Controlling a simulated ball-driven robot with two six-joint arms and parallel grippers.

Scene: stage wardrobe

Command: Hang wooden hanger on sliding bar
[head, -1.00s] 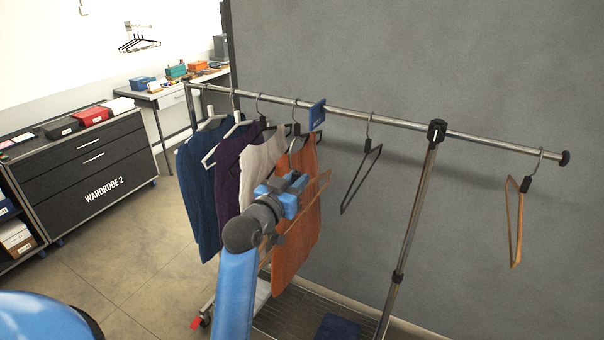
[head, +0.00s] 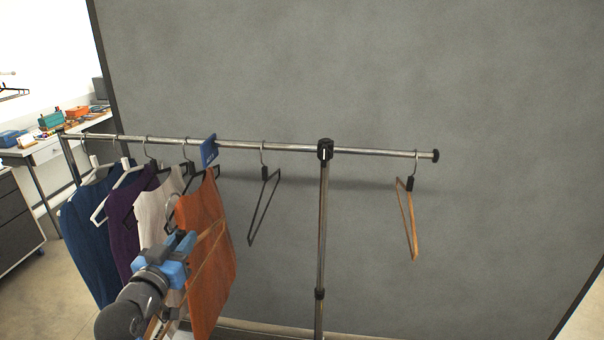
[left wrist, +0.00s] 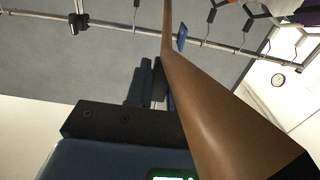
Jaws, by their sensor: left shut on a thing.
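My left gripper (head: 186,243) is shut on a wooden hanger (head: 210,241), held in front of the orange garment, below the rail. The held hanger also crosses the left wrist view (left wrist: 205,90) as a large brown arm close to the camera. The sliding bar (head: 380,151) is the thinner right part of the rail, running from the black clamp (head: 325,150) to a black end cap. Another wooden hanger (head: 407,220) hangs near its right end. My right gripper is not in view.
The main rail (head: 235,144) carries blue, purple, white and orange garments (head: 205,255) at the left, a blue tag (head: 209,150) and an empty black hanger (head: 263,205). An upright post (head: 321,240) stands under the clamp. The bar is bare between clamp and wooden hanger.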

